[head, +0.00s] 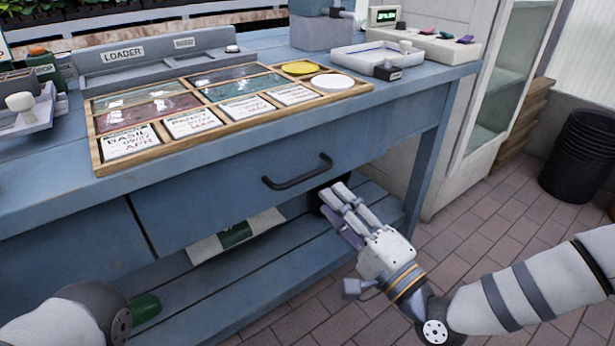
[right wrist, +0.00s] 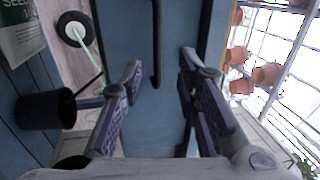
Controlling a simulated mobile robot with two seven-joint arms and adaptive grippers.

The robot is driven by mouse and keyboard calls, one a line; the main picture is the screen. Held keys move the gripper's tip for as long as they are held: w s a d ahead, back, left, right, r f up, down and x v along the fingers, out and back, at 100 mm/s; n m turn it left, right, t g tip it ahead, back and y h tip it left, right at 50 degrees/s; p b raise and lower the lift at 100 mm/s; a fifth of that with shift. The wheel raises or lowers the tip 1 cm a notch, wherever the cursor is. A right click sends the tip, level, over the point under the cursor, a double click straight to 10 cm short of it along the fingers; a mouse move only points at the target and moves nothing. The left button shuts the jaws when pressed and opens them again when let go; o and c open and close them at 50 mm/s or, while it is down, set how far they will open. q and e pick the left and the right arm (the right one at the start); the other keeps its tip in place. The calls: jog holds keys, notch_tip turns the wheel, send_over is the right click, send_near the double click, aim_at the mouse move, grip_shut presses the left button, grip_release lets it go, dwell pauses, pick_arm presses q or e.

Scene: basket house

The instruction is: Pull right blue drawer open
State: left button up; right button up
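The right blue drawer (head: 230,195) is in the front of the blue workbench and looks shut, its face flush with the front. My left gripper is out of view; only part of my left arm shows at the lower left.
A wooden-framed tray (head: 98,152) with labelled cards lies on the bench top. The lower shelf (head: 250,275) runs beneath the drawers, with a green-and-white bag (head: 235,237) on it. A bench leg (head: 424,175) stands at the right. Brick floor is open in front.

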aim_at(307, 174)
jog(key=x, duration=0.8)
jog(key=shift+w+a+b, duration=0.25)
jog(key=shift+b, duration=0.15)
grip_shut()
